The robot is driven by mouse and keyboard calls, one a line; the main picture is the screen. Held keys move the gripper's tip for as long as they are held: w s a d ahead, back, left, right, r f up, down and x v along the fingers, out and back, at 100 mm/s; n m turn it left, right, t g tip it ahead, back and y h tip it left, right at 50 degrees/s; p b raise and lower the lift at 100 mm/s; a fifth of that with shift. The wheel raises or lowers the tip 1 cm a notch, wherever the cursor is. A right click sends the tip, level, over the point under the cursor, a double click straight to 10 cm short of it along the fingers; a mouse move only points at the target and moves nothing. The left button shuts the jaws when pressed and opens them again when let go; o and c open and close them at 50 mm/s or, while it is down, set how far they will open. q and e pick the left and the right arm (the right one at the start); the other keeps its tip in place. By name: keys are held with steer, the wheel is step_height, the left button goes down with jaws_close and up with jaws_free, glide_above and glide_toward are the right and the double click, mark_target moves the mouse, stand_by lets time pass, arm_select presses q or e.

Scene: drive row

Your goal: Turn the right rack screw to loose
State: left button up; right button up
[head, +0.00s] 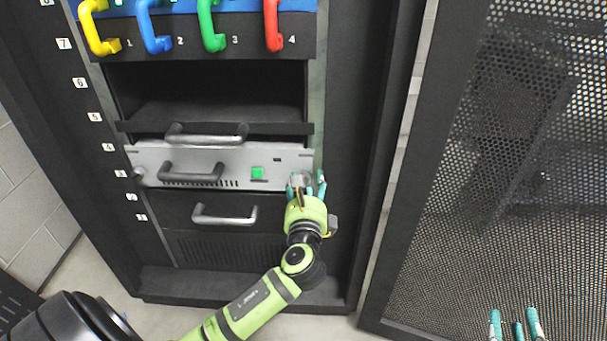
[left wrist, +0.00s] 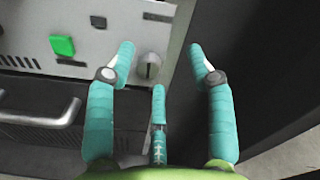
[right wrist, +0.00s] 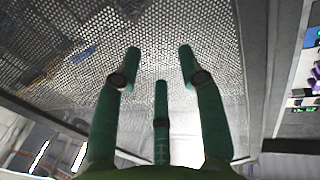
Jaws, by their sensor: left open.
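The right rack screw (left wrist: 150,66) is a round grey knob with a slot, at the right end of the light grey drive unit's front panel (head: 228,162). In the left wrist view it lies between my left gripper's fingertips, nearer the left one; I cannot tell whether they touch it. My left gripper (head: 306,183) is open in front of that panel end and mostly hides the screw in the head view. The left screw (head: 138,174) shows at the panel's other end. My right gripper (head: 515,318) is open and empty, before the perforated door; its fingers also show in the right wrist view (right wrist: 160,52).
The panel has a handle (head: 190,172) and a green button (head: 257,172). Other handles sit above (head: 207,133) and below (head: 225,215). Yellow, blue, green and red hooks line the top. The perforated door (head: 490,190) stands open at the right.

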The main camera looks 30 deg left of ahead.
arm_select(q)
steer(key=s+f+m+p, duration=0.1)
steer(key=s+f+m, duration=0.2)
steer(key=m, duration=0.5)
arm_select(e)
step_height(320, 180, down, 7)
steer(key=s+d+g+h, duration=0.2)
steer(key=g, duration=0.2)
arm_select(q)
steer(key=w+a+m+b, duration=0.1)
steer(key=w+a+b, duration=0.1)
steer(key=w, duration=0.3)
steer(key=shift+w+a+f+t, duration=0.2)
steer(key=shift+w+a+t, duration=0.1)
steer(key=shift+a, duration=0.15)
arm_select(e)
steer(key=w+a+r+t+y, duration=0.1)
steer(key=a+r+t+y, duration=0.2)
steer(key=r, duration=0.7)
steer(key=shift+r+n+t, duration=0.3)
steer(key=shift+r+t, duration=0.1)
steer(key=shift+t, duration=0.9)
steer(key=shift+a, duration=0.1)
arm_select(q)
jaws_close()
